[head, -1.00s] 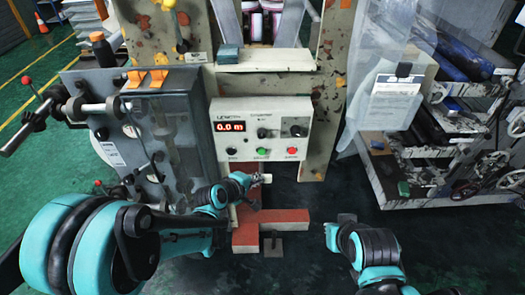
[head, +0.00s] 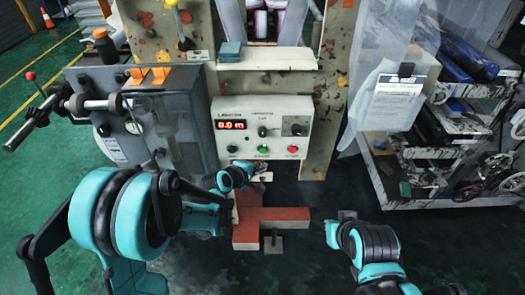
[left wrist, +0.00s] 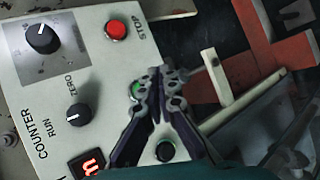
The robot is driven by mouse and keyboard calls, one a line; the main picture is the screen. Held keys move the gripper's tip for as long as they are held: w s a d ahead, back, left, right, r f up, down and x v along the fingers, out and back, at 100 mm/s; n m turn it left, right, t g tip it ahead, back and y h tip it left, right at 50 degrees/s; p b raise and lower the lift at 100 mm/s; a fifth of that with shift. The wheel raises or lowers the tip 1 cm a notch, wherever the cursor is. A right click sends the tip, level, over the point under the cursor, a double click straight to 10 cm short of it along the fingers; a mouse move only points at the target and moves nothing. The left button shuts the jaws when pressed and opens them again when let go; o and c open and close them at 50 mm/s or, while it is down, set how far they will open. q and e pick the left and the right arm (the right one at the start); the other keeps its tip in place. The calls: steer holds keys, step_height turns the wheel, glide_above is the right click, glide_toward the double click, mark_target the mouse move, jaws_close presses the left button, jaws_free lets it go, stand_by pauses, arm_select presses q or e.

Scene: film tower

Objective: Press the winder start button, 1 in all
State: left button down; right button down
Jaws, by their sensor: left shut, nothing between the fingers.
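The winder's pale control panel (head: 262,112) faces me in the head view, with a red display reading 0.0 m. Along its lower edge sit a black button (head: 232,149), a green button (head: 263,149) and a red button (head: 292,149). My left gripper (head: 260,180) is just below the panel, under the green button. In the left wrist view my left gripper (left wrist: 160,73) is shut and empty, its fingers over the panel's lower edge. The green button (left wrist: 135,90) is partly hidden behind a finger. The red button (left wrist: 115,29) is marked STOP.
A grey machine cabinet with a roller shaft (head: 95,104) stands left of the panel. An orange-red base beam (head: 275,214) lies below it. A rack with rolls (head: 430,165) and hanging clear film with a clipboard (head: 398,88) are at the right.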

mark_target(262, 150)
arm_select(q)
steer(key=shift+w, duration=2.2)
steer(key=shift+w, duration=0.45)
